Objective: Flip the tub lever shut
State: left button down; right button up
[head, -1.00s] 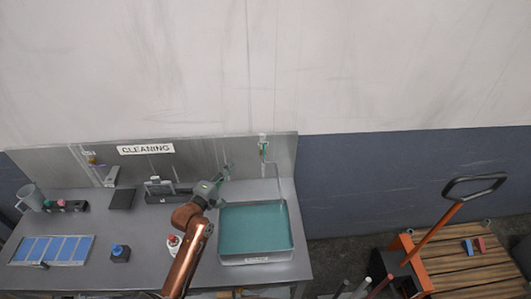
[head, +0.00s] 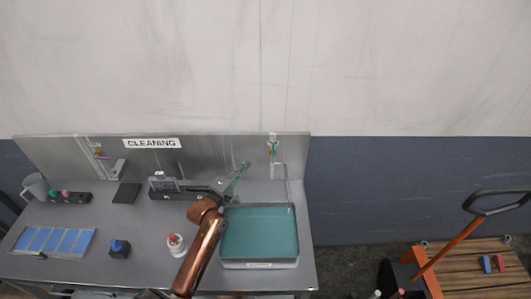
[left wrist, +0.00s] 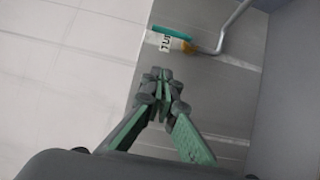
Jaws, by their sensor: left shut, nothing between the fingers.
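The tub (head: 230,262) holds teal liquid at the right end of the steel bench. Its lever (head: 272,153) is a small green handle on the back panel above the tub. In the left wrist view the lever (left wrist: 172,32) is a teal bar at a brass-coloured valve, beside a partly readable label. My left gripper (head: 243,168) is left of the lever, near the back panel, apart from it. In the left wrist view my left gripper (left wrist: 160,76) is shut and empty, with a gap between its tips and the lever. My right gripper is not in view.
A curved metal pipe (left wrist: 226,36) runs from the valve and stands close to the lever. A red-capped bottle (head: 176,245), a blue-topped block (head: 120,249) and a blue-panelled tray (head: 53,241) are on the bench. An orange-handled cart (head: 440,262) stands at the right.

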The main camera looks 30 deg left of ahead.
pick_arm(q)
jog(key=p, duration=0.1)
send_near(273, 151)
jog(key=w+a+r, duration=0.1)
jog(key=w+a, duration=0.3)
jog(key=shift+w+d+r+p, duration=0.1)
jog(key=shift+w+d+p, duration=0.55)
jog(key=shift+w+d, duration=0.7)
jog(key=shift+a, duration=0.1)
jog(key=shift+w, duration=0.1)
